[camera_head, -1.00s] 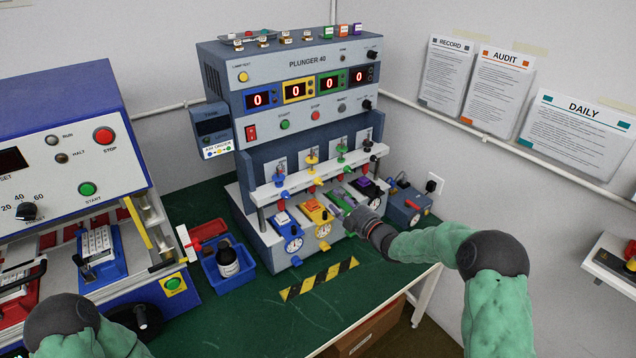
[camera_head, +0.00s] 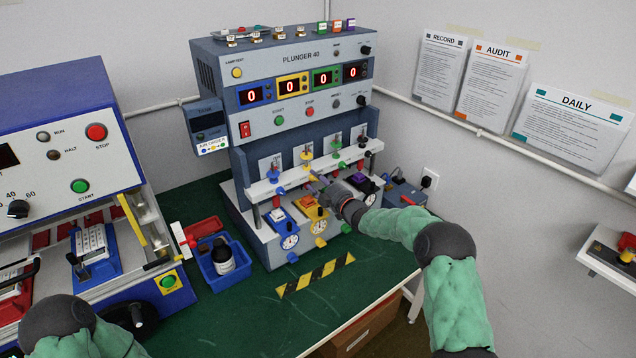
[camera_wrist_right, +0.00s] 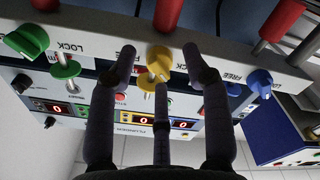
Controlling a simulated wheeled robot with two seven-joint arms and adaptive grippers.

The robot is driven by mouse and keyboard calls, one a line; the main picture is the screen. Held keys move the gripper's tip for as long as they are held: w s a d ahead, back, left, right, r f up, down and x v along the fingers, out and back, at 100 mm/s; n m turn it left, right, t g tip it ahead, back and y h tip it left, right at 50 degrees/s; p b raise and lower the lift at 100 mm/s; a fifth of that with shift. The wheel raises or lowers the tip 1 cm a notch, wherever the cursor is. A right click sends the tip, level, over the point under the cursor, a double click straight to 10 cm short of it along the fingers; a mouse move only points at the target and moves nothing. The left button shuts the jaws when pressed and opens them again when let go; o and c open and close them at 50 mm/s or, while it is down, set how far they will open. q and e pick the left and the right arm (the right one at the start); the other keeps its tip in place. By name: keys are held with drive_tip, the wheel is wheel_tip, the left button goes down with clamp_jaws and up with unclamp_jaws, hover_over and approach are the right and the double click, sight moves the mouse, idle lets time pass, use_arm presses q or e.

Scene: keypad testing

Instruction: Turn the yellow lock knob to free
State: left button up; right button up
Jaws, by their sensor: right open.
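Contact cannot be told. In the head view my right gripper (camera_head: 318,184) is at the crossbar of the plunger machine (camera_head: 295,60) and covers the knob. Only part of my left arm shows at bottom left.
A green knob (camera_wrist_right: 27,40) and a blue knob (camera_wrist_right: 260,82) flank the yellow one on the crossbar. Plungers stand close by. A blue bin (camera_head: 222,262) with a dark bottle (camera_head: 223,257) and a striped strip (camera_head: 316,275) lie on the green table.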

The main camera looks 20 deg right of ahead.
drive_tip(key=shift+c, duration=0.3)
clamp_jaws()
drive_tip(key=m, duration=0.4)
drive_tip(key=m+p, duration=0.1)
drive_tip(key=m, duration=0.3)
drive_tip(key=shift+r+m, duration=0.1)
drive_tip(key=shift+m, duration=0.2)
drive_tip(key=m+p, duration=0.1)
drive_tip(key=m, duration=0.4)
drive_tip(key=shift+d+m+p, duration=0.1)
drive_tip(key=shift+m+p, duration=0.65)
drive_tip(key=shift+m, duration=1.35)
